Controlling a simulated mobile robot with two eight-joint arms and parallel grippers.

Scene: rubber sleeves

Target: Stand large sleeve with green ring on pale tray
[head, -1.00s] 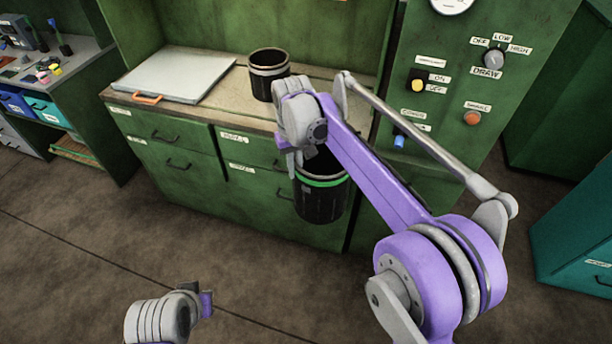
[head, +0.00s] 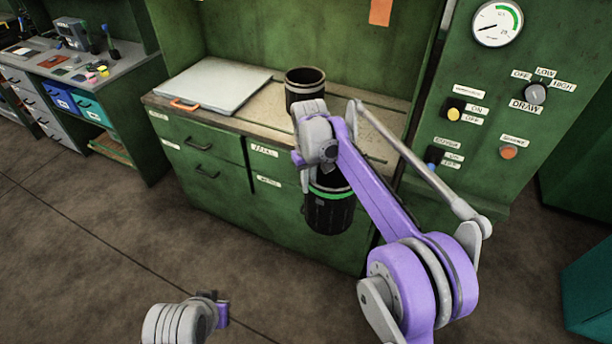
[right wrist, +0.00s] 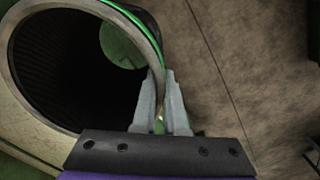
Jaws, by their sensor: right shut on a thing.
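The large black sleeve with a green ring (head: 331,212) hangs upright from my right gripper (head: 307,180), in front of the green cabinet and off the floor. In the right wrist view my right gripper (right wrist: 164,103) is shut on the rim of the sleeve (right wrist: 150,45), with its dark hollow to the left. The pale tray (head: 215,88), with an orange handle, lies flat on the counter to the left and behind the sleeve; its top is bare. My left gripper (head: 222,308) is at the bottom of the head view; its jaws cannot be made out.
Another black sleeve with a pale ring (head: 305,88) stands on the counter (head: 262,122), just right of the tray. A control panel with knobs (head: 500,110) rises at the right. A workbench with small items (head: 85,68) stands at the far left. The floor in front is clear.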

